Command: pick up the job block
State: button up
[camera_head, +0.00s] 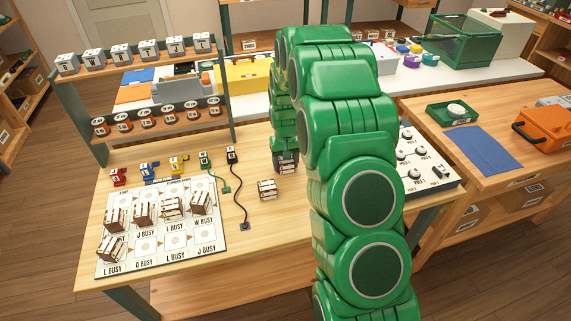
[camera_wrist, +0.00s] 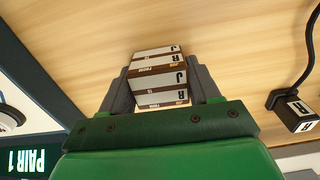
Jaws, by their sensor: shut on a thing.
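A small brown-and-white job block (camera_wrist: 160,72) with printed J and R letters sits between the two grey fingers of my gripper (camera_wrist: 161,88) in the wrist view. The fingers are closed against its sides. In the head view my gripper (camera_head: 287,157) is low over the table, below my green arm, and largely hides what it holds. I cannot tell whether the held block touches the table. A second, similar block (camera_head: 267,189) stands on the table just left and in front of my gripper.
A white board (camera_head: 165,253) with several blocks lies at the left of the wooden table. A black plug (camera_head: 232,155) with a cable stands left of my gripper; a black plug also shows in the wrist view (camera_wrist: 293,110). A knob panel (camera_head: 428,165) stands at right.

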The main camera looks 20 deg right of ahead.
jog(key=shift+r, duration=0.6)
notch_tip(320, 180, up, 2)
jog(key=shift+r, duration=0.2)
jog(key=s+a+r, duration=0.1)
jog(key=s+r, duration=0.8)
jog(key=s, duration=0.5)
jog(key=shift+r, duration=0.2)
